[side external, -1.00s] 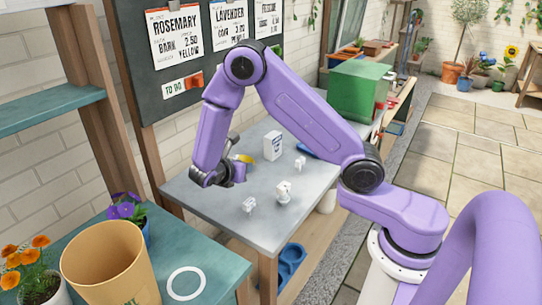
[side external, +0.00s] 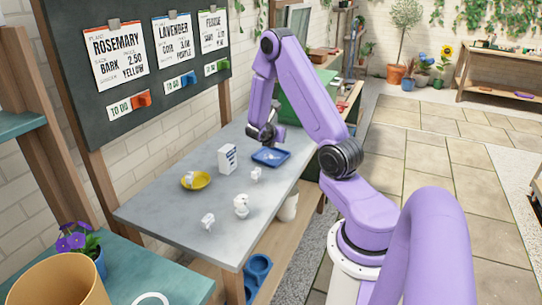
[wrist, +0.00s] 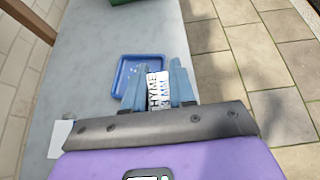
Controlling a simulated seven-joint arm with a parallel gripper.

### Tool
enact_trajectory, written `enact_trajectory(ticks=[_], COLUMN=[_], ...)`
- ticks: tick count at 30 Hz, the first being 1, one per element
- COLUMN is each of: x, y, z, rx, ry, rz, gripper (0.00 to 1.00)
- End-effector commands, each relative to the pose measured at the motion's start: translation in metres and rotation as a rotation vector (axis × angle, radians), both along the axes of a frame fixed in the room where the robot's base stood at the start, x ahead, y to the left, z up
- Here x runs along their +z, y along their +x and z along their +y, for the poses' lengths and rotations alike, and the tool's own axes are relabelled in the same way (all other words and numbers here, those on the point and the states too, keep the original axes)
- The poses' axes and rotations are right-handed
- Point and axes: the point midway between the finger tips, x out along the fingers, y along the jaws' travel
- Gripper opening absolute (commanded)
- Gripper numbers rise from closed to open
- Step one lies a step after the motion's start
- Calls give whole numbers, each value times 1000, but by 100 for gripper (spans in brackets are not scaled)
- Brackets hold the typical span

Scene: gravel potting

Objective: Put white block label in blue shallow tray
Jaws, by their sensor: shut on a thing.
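My gripper (wrist: 157,88) is shut on a white block label (wrist: 157,92) with black lettering, seen between its two blue-grey fingers in the wrist view. The blue shallow tray (wrist: 124,72) lies just beyond and to the left of the label there, and the label overlaps its near right part.
A green box (side external: 293,108) is beyond the tray.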

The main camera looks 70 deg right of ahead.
Motion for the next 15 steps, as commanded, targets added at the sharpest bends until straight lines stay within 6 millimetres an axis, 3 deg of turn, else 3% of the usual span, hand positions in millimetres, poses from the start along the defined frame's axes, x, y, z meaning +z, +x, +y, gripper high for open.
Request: enact_trajectory(ticks=[6,15], x=[-3,-24], y=[-14,18], z=[-22,-58], rx=[-13,-14], ry=[4,4], rz=[4,4], gripper=[0,0])
